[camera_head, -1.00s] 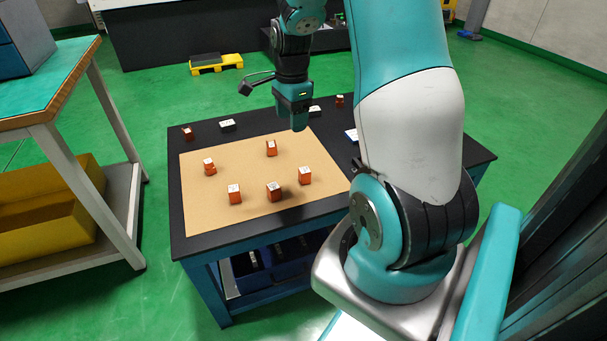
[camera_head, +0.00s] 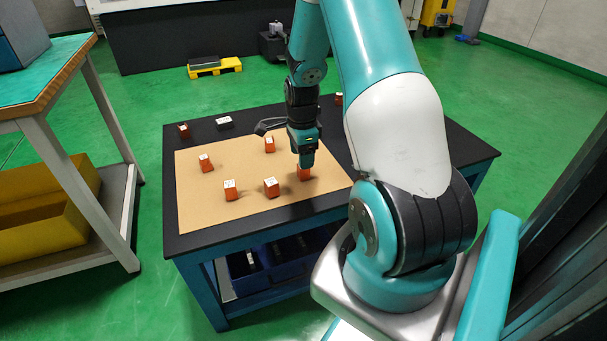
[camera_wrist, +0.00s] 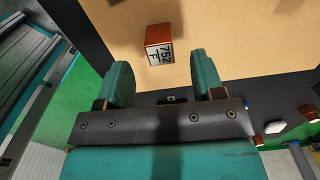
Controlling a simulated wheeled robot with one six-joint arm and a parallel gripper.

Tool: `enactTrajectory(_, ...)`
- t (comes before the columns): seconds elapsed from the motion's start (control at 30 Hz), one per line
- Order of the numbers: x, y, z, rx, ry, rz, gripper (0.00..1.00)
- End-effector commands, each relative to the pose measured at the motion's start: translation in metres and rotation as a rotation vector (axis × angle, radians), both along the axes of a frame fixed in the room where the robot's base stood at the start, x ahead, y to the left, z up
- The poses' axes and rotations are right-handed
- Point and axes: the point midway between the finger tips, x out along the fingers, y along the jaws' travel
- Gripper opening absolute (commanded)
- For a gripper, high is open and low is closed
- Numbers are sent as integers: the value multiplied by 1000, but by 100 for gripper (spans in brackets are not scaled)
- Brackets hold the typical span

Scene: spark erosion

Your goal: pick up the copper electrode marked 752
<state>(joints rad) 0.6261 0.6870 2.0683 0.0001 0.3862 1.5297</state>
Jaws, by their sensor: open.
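The copper electrode marked 752 (camera_wrist: 158,36) shows in the wrist view, an orange-brown block with a white label reading 752, on the tan mat. In the head view it appears to be the block (camera_head: 303,175) at the mat's right side, its top partly hidden by my gripper (camera_head: 307,162). In the wrist view my gripper (camera_wrist: 163,76) is open, its two teal fingers apart with nothing between them. The block lies just beyond the fingertips, roughly centred between them. I cannot tell the exact height gap.
A workbench (camera_head: 60,75) stands to the left.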

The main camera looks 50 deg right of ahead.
Motion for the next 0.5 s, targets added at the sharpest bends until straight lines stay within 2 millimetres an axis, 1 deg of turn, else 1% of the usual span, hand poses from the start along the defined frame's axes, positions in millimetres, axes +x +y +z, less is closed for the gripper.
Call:
enactTrajectory(0.03, -1, 0, -12, 2, 3, -1, 62)
enactTrajectory(0.2, -2, -1, -38, 1, 2, 0, 62)
enactTrajectory(0.3, -2, -1, -43, 1, 1, 0, 62)
enactTrajectory(0.47, -2, -1, -42, 0, 0, 0, 62)
enactTrajectory(0.5, -2, -1, -42, 0, 0, 0, 57)
